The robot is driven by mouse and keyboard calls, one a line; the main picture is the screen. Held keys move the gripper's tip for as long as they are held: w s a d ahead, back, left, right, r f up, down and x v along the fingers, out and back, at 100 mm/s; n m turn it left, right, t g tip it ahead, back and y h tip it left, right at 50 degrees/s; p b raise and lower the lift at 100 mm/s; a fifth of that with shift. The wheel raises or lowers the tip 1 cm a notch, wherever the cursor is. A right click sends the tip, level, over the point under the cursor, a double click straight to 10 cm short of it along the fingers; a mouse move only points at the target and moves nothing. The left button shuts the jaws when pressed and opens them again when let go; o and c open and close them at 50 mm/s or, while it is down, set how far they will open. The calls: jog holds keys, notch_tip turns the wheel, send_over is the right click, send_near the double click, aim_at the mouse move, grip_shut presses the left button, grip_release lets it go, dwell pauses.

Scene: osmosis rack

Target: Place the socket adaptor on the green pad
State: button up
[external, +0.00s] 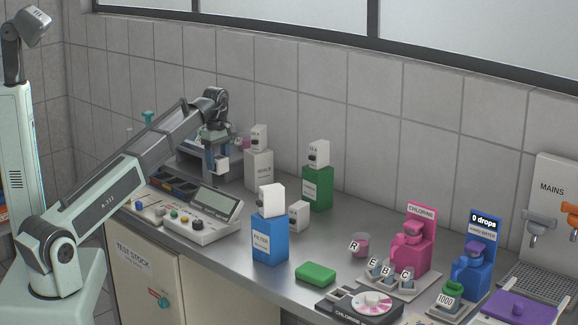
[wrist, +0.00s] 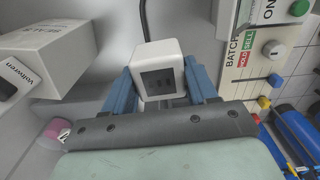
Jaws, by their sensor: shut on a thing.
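My gripper (external: 215,170) is over the back of the steel counter, beyond the white console. In the wrist view its two blue fingers (wrist: 160,72) are shut on a small white cube with a dark socket face, which looks like the socket adaptor (wrist: 176,50). In the external view the adaptor shows only as a small white patch (external: 222,167) at the fingers. A flat green block, apparently the green pad (external: 316,273), lies near the counter's front edge, well to the right of my gripper. Nothing is on it.
The white console (external: 201,219) is in front of my gripper. White (external: 258,172), green (external: 318,189) and blue (external: 269,241) boxes with white blocks on top stand between it and the pad. A loose white block (external: 298,215) stands behind the blue box. Pink (external: 412,249) and blue dispensers (external: 472,268) stand right.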

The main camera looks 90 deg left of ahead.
notch_tip(320, 180, up, 8)
jog(key=shift+a+r, duration=0.1)
jog(key=shift+r, duration=0.05)
jog(key=w+d+m, duration=0.4)
jog(key=w+d, duration=1.2)
jog(key=d, duration=0.1)
jog(key=m, duration=0.6)
send_over(315, 269)
notch_tip(315, 269, down, 4)
jog(key=shift+f, duration=5.6)
jog(key=shift+f, duration=0.1)
jog(key=o, duration=1.1)
